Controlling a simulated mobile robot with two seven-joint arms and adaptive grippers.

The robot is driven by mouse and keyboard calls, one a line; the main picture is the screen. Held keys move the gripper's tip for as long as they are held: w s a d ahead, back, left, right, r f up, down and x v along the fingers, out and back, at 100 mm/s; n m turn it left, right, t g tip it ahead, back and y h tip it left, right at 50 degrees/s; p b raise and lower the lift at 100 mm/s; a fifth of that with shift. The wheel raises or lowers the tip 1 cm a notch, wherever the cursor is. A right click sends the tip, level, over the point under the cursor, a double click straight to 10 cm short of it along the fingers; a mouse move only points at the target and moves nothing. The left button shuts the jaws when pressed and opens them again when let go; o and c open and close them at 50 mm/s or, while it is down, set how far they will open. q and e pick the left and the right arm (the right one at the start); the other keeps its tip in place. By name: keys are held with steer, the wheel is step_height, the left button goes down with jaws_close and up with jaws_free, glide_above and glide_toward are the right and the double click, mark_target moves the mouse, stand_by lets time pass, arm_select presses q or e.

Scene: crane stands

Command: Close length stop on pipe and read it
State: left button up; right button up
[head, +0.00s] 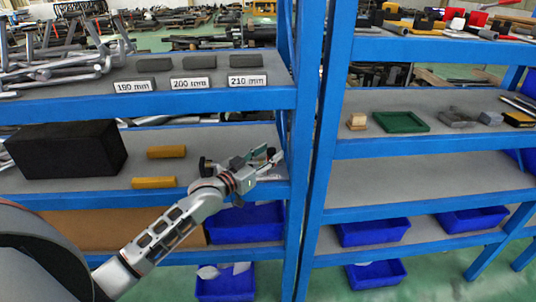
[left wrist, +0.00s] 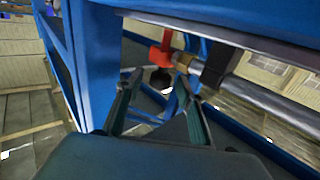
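My left gripper (head: 270,162) reaches over the middle shelf beside the blue upright in the head view. In the left wrist view its two fingers (left wrist: 160,84) stand apart with nothing between their pads. Beyond the fingertips are a red part (left wrist: 163,52) with a dark round end and a brass-coloured piece (left wrist: 182,62). A grey pipe-like bar (left wrist: 255,92) runs from there to the right. I cannot tell which part is the length stop. Dark blocks stand behind labels 190 mm (head: 133,86), 200 mm (head: 190,83) and 210 mm (head: 248,80). My right gripper is out of view.
A black block (head: 68,150) and two yellow bars (head: 166,152) lie on the middle shelf (head: 225,140) left of my gripper. Blue uprights (head: 322,120) stand close on its right. Blue bins (head: 244,224) sit below. Metal tubes (head: 60,68) lie at upper left.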

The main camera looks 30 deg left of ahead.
arm_select(q)
steer(key=shift+s, duration=0.15)
steer(key=v, duration=1.1)
steer(key=shift+s, duration=0.35)
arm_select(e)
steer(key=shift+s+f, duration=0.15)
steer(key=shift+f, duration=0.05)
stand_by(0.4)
arm_select(q)
steer(key=s+d+f+g, duration=0.2)
steer(key=s+d+f, duration=0.3)
steer(key=s+f, duration=0.2)
steer(key=s+d+f+m+g+y, duration=0.1)
steer(key=s+d+f+g, duration=0.1)
steer(key=s+d+f, duration=0.3)
steer(key=s+d+f+g, duration=0.2)
steer(key=s+d+f, duration=0.3)
steer(key=s+f, duration=0.5)
step_height(320, 180, down, 7)
steer(key=shift+s+m+g+y, duration=0.2)
steer(key=shift+m+g+y, duration=0.1)
